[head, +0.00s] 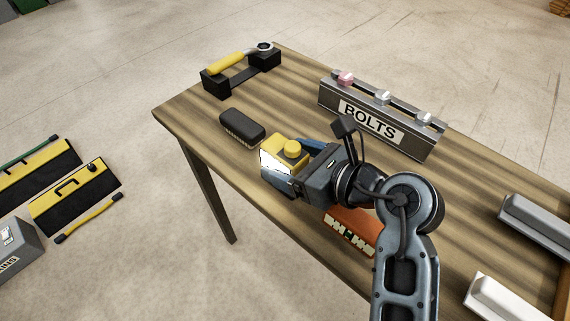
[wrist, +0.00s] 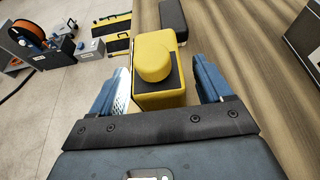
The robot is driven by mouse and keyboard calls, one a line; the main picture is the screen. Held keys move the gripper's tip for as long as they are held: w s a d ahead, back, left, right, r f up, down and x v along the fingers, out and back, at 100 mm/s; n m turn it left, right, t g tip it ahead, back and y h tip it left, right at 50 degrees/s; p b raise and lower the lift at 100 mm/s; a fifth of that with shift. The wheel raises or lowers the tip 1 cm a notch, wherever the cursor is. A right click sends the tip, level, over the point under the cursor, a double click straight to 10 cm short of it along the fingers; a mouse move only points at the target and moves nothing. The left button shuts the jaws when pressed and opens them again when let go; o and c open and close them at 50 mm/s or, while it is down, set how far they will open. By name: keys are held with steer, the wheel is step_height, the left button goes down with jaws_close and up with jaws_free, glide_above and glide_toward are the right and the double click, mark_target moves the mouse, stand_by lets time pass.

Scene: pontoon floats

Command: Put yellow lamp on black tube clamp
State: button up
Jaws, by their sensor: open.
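The yellow lamp (head: 291,149) is a boxy yellow body with a round yellow knob on top and a bright white face. It sits near the table's left edge. My gripper (head: 287,163) is open around it. In the wrist view the lamp (wrist: 156,60) lies between the two blue fingers of my gripper (wrist: 161,84), with a visible gap at the right finger. Contact at the left finger is unclear. A black stand with two end blocks (head: 215,82) at the far table corner looks like the black tube clamp. A yellow-handled tool (head: 226,64) lies across it.
A black brush (head: 242,125) lies between lamp and stand; it also shows in the wrist view (wrist: 173,18). A grey BOLTS rack (head: 375,119) stands along the back edge. An orange object (head: 350,231) lies under my arm. Wood is bare between brush and rack.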

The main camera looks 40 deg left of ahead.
steer(key=shift+x, duration=0.9)
steer(key=c, duration=1.3)
jaws_close()
steer(key=shift+r, duration=0.15)
